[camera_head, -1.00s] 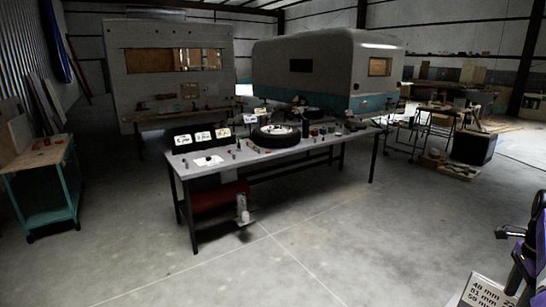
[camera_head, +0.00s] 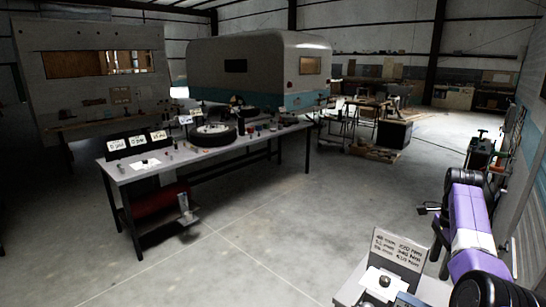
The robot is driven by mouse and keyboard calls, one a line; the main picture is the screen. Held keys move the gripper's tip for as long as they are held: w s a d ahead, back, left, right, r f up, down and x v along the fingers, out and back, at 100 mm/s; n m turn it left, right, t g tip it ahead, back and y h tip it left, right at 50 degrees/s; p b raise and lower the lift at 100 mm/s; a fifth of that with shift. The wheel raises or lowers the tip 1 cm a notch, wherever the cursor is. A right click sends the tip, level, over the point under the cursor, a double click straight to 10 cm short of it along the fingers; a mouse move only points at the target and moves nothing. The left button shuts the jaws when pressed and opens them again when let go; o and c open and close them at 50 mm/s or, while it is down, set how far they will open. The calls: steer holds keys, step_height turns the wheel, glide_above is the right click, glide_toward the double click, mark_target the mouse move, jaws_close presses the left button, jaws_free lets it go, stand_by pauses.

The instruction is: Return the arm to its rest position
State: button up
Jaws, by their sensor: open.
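My arm (camera_head: 466,220), purple and white with black joints, stands bent at the lower right of the head view. My gripper (camera_head: 428,209) shows as a small dark shape to the left of the arm, pointing left over the floor. It is open, and I see nothing between its fingers. It is apart from the long workbench to its left.
A stand with a printed sign (camera_head: 397,251) is at the bottom right, close to my arm. The long grey workbench (camera_head: 205,157) holds a tire (camera_head: 214,134) and small cards. A camper (camera_head: 262,68) is behind it. The concrete floor between is clear.

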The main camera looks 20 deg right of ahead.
steer(key=w+d+r+n+t+h, duration=0.2)
steer(key=w+d+n+t+h, duration=0.45)
steer(key=w+d, duration=0.2)
steer(key=s+a+f+n+t+h+b, duration=0.25)
steer(key=a+f+n, duration=0.2)
steer(key=a, duration=0.65)
steer(key=s+a+f+n+t+h+b, duration=0.15)
steer(key=a+f+n+t, duration=0.3)
steer(key=a, duration=0.55)
steer(key=s+a+n+t+y+b, duration=0.1)
steer(key=s+a+n, duration=0.1)
steer(key=s+a, duration=0.35)
steer(key=s+a+n+t+y, duration=0.2)
steer(key=s+a, duration=0.1)
steer(key=a, duration=0.6)
steer(key=s+a+f+n+y+b, duration=0.1)
steer(key=s+a+n+y+b, duration=0.1)
steer(key=s+a, duration=0.8)
steer(key=s+a+f+n+g+y+b, duration=0.1)
steer(key=s+a+n+y+b, duration=0.2)
steer(key=s+a, duration=0.8)
steer(key=s+y, duration=0.2)
steer(key=s, duration=0.3)
steer(key=shift+s+a+f+n, duration=0.15)
steer(key=shift+s+f+n, duration=0.1)
steer(key=shift+n, duration=0.1)
